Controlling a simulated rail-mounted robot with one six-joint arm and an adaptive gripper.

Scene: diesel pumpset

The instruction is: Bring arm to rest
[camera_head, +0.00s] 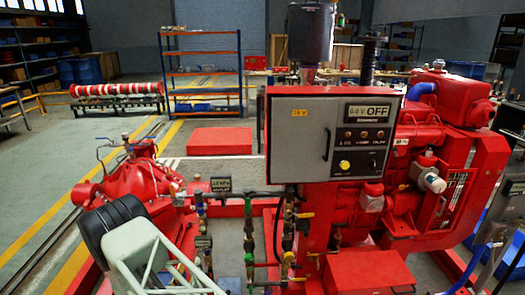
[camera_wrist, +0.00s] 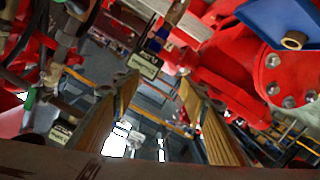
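My gripper (camera_wrist: 157,88) shows in the wrist view as two tan, ridged fingers. They stand well apart, with nothing held between them, and the floor and pipework show through the gap. In the head view, my arm's black and pale grey-green links (camera_head: 150,252) fill the lower left, in front of the red pump (camera_head: 128,180). The gripper itself cannot be made out in the head view. Red flanged pipework (camera_wrist: 285,75) lies at the right of the wrist view, and valves and pipes lie at its left.
The grey control panel (camera_head: 332,140) reads OFF. The red diesel engine (camera_head: 430,150) stands to its right. Thin pipes with valves (camera_head: 248,235) rise close to the right of my arm. A shelf rack (camera_head: 202,75) stands behind. Open floor (camera_head: 60,160) lies to the left.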

